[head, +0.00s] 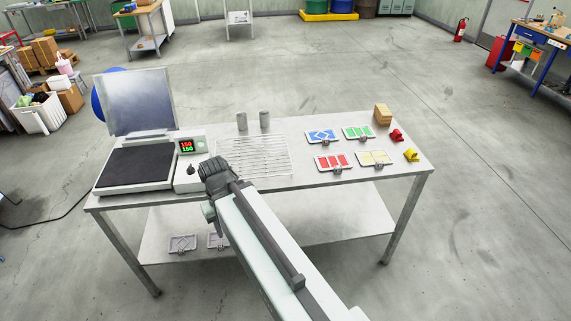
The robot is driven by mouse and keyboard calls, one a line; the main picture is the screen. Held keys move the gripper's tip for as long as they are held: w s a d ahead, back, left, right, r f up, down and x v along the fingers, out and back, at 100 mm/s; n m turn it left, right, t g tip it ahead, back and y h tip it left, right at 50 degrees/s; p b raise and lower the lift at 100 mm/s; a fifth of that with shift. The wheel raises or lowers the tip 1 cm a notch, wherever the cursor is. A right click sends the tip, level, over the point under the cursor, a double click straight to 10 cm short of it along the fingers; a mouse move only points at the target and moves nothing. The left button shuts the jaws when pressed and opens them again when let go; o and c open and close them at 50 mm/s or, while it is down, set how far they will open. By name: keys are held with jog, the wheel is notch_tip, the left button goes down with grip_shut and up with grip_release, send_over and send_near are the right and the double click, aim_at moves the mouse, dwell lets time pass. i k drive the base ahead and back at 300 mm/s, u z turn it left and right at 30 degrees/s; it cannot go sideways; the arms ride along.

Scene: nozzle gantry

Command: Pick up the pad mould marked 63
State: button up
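Several flat moulds lie on the right half of the table: one with a blue insert (321,135), one green (358,132), one red (333,161) and one cream-yellow (373,157). Each has a small dark tag or handle at its front edge. Two grey frame-like moulds lie on the lower shelf, the left one (183,243) in full view and the right one (215,240) partly behind my arm. No number is legible, so I cannot tell which is marked 63. My gripper (214,168) is near the wire rack's front left, well left of the coloured moulds. Its fingers are not clearly visible.
A press (135,165) with its lid raised and a lit display (187,146) stands at the left. A wire rack (255,154) and two grey cylinders (253,121) are mid-table. Wooden blocks (382,114), a red piece (396,135) and a yellow piece (411,155) sit far right.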

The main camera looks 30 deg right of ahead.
aim_at(335, 162)
jog(key=u, duration=0.45)
jog(key=i, duration=1.05)
jog(key=z, duration=0.15)
